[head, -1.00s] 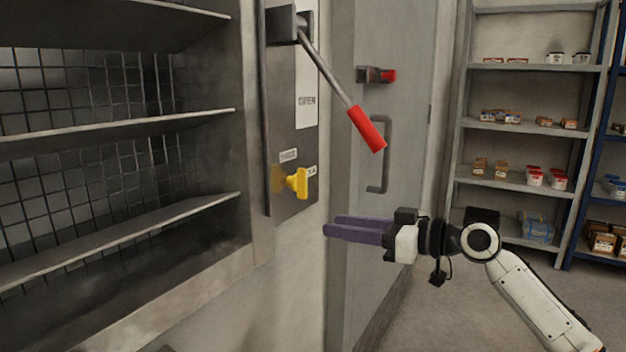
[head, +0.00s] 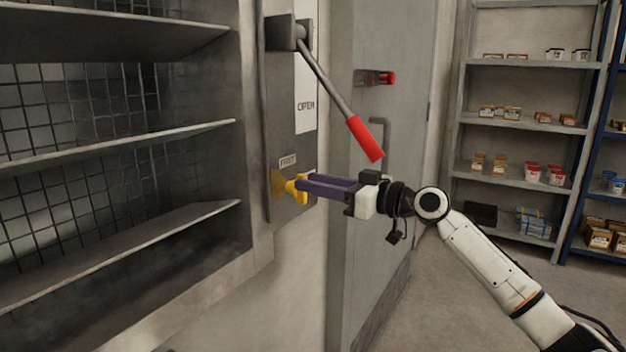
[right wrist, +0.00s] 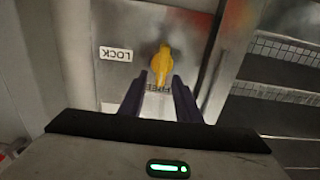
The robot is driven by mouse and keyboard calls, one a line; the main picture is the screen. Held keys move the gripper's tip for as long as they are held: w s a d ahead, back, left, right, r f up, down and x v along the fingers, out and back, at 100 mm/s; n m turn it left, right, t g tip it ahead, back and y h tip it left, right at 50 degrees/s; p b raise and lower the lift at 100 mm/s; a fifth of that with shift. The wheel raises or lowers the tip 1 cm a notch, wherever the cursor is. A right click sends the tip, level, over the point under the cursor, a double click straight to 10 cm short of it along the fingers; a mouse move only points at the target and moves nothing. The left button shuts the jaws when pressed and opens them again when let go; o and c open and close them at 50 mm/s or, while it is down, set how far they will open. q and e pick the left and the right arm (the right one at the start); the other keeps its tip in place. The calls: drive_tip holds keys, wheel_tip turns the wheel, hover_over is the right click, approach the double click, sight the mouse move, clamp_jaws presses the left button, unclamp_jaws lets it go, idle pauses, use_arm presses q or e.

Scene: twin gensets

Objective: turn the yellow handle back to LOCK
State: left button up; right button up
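My left gripper is not in view.
A long lever with a red grip (head: 364,139) hangs above my right gripper, close to it. A grey door with a handle (head: 387,140) stands behind. Metal shelves (head: 130,143) fill the left; stocked shelves (head: 520,130) stand at the right.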

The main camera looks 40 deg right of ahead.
drive_tip(key=shift+w+a, duration=0.15)
drive_tip(key=shift+w, duration=0.15)
drive_tip(key=shift+c, duration=0.3)
clamp_jaws()
